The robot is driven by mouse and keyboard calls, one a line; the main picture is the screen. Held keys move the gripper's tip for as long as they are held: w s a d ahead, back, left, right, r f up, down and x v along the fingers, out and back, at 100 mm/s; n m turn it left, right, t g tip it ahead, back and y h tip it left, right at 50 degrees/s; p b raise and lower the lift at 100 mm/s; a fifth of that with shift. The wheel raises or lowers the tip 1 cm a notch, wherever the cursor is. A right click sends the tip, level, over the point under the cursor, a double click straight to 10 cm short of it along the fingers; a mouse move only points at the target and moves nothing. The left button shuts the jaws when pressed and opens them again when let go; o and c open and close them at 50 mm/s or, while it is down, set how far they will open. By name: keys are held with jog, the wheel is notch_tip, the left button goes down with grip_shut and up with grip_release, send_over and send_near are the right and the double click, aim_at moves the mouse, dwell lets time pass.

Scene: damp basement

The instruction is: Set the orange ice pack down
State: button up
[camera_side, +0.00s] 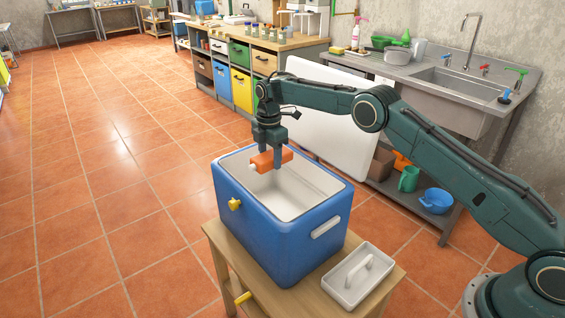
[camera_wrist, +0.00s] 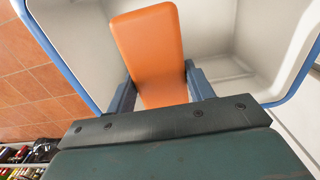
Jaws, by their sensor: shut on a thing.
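The orange ice pack (camera_side: 271,160) is a small block with a pale cap at its left end. My gripper (camera_side: 268,155) is shut on it, with one finger on each side. In the side view it is held at the height of the rim of an open blue cooler (camera_side: 262,232), over its far left part. In the wrist view the ice pack (camera_wrist: 150,50) sits between the two fingers of my gripper (camera_wrist: 160,85). Behind it the cooler's pale inside (camera_wrist: 225,25) shows. The cooler's floor is partly hidden.
The cooler stands on a wooden table (camera_side: 388,284). A large white panel (camera_side: 330,115) stands behind, beside a sink bench (camera_side: 425,78). Tiled floor (camera_side: 120,190) is open at the left.

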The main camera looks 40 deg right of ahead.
aim_at(267, 159)
notch_tip(267, 159, up, 4)
jog(key=shift+f, duration=0.25)
jog(key=shift+s+a+n, duration=0.25)
jog(key=shift+s+a, duration=0.1)
jog(key=shift+a, duration=0.2)
jog(key=shift+s+a+n, duration=0.25)
jog(key=shift+s+a, duration=0.05)
jog(key=shift+a, duration=0.2)
jog(key=s+a+n, duration=0.6)
jog(key=s+a, duration=0.3)
jog(key=s, duration=0.4)
jog(key=s+n, duration=0.6)
jog(key=s, duration=1.3)
notch_tip(267, 159, down, 10)
jog(key=shift+w+a+r, duration=0.15)
jog(key=shift+a+r, duration=0.05)
jog(key=shift+a, duration=0.25)
jog(key=shift+f, duration=0.15)
notch_tip(267, 159, down, 16)
jog(key=shift+r, duration=0.1)
